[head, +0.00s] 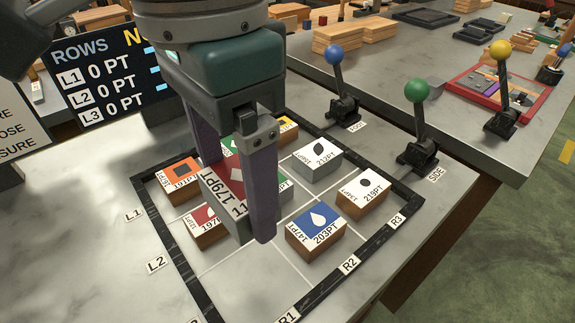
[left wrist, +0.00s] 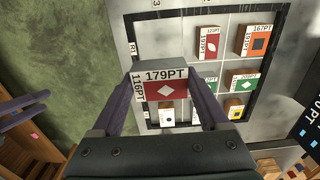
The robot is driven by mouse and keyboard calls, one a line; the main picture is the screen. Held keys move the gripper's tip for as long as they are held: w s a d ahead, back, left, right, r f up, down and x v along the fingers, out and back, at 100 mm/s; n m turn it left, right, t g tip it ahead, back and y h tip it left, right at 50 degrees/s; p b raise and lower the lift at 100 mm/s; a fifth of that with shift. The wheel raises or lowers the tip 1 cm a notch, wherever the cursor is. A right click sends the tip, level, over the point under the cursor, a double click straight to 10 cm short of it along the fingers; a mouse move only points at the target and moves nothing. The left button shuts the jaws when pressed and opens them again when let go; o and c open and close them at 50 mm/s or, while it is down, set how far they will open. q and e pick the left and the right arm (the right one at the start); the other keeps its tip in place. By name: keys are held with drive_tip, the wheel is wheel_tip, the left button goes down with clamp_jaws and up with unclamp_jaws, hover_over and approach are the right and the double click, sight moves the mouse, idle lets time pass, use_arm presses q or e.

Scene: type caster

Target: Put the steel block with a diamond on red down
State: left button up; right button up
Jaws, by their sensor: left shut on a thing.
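The steel block (head: 236,190) has a red top with a white diamond and a label reading 179PT. My left gripper (head: 234,196) is shut on it, with one purple finger on either side. The block also shows between the fingers in the left wrist view (left wrist: 165,88), its red face toward the camera. It appears held above the black-framed grid, hiding part of the blocks behind it. Its exact height is unclear. Purple finger-like parts at the left edge of the left wrist view look like my right gripper (left wrist: 28,110); its opening is unclear.
The grid frame (head: 180,262) holds several blocks, including an orange one (head: 182,170), a blue one (head: 315,224) and a white-topped one (head: 362,190). The grid's near cells look bare. Blue (head: 336,55), green (head: 417,91) and yellow (head: 501,50) knobbed levers stand to the right.

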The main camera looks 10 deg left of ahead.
use_arm(q)
drive_tip(key=b, duration=0.2)
hover_over(255, 282)
wheel_tip(255, 282, down, 11)
drive_tip(key=shift+s+f, duration=0.1)
drive_tip(key=shift+f, duration=2.1)
drive_tip(key=shift+f, duration=0.1)
drive_tip(key=o, duration=1.4)
drive_tip(key=shift+o, duration=0.2)
